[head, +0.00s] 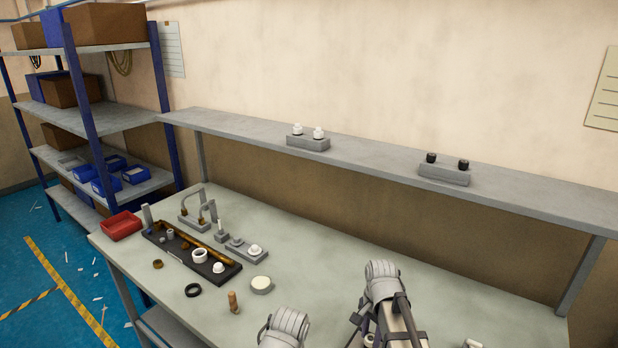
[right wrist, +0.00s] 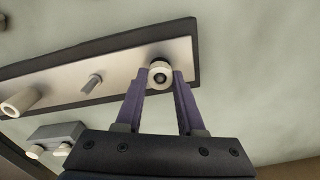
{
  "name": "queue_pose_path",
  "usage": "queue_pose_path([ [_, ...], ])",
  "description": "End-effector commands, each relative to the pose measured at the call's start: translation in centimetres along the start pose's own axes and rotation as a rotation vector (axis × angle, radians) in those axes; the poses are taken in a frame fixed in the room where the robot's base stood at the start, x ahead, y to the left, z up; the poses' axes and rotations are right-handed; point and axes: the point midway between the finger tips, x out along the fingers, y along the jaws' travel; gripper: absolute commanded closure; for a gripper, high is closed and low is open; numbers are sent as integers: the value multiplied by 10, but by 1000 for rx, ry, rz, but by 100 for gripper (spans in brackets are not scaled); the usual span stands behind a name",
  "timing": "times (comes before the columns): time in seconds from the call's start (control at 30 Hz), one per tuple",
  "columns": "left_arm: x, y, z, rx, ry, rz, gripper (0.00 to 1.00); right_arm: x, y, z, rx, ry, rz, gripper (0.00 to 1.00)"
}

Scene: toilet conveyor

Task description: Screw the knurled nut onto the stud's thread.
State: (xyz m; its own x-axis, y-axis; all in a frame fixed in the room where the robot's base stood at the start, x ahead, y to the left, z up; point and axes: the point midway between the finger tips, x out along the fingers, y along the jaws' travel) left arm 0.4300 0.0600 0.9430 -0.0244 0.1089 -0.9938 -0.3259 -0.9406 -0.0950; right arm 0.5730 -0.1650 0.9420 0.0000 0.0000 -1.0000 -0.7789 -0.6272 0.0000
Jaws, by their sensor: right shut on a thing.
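In the right wrist view my right gripper (right wrist: 161,78) is shut on a short, round, pale piece with a dark centre, which I take to be the knurled nut (right wrist: 160,68). Its knurling is too small to make out. The nut is at one end of a pale metal plate on a dark base (right wrist: 120,72). Whether it sits around a thread there is hidden. A bare slanting stud (right wrist: 92,83) stands mid-plate, apart from the nut. In the head view my right arm reaches down at the bottom, its gripper not clearly visible. My left gripper is out of view.
A white cylinder (right wrist: 20,102) stands at the plate's other end. Nearby is a grey block (right wrist: 56,137) with white knobs. On the bench's left are a dark tray (head: 218,270), a red bin (head: 121,226) and loose rings. A wall shelf (head: 385,170) runs above the back.

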Motion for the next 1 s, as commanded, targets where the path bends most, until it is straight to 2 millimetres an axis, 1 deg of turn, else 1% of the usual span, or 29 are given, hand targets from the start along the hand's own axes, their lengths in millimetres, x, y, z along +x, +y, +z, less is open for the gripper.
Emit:
queue_pose_path([
  [0.13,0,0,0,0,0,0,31,0,0,0,87,0,0,100],
  [0.47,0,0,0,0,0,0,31,0,0,0,108,0,0,100],
  [0.57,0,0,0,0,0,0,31,0,0,0,193,0,0,100],
  [0.7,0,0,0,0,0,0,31,0,0,0,374,0,0,100],
  [0.8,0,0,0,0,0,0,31,0,0,0,472,0,0,100],
  [0.9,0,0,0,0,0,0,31,0,0,0,525,0,0,100],
  [1.0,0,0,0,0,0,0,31,0,0,0,538,0,0,100],
])
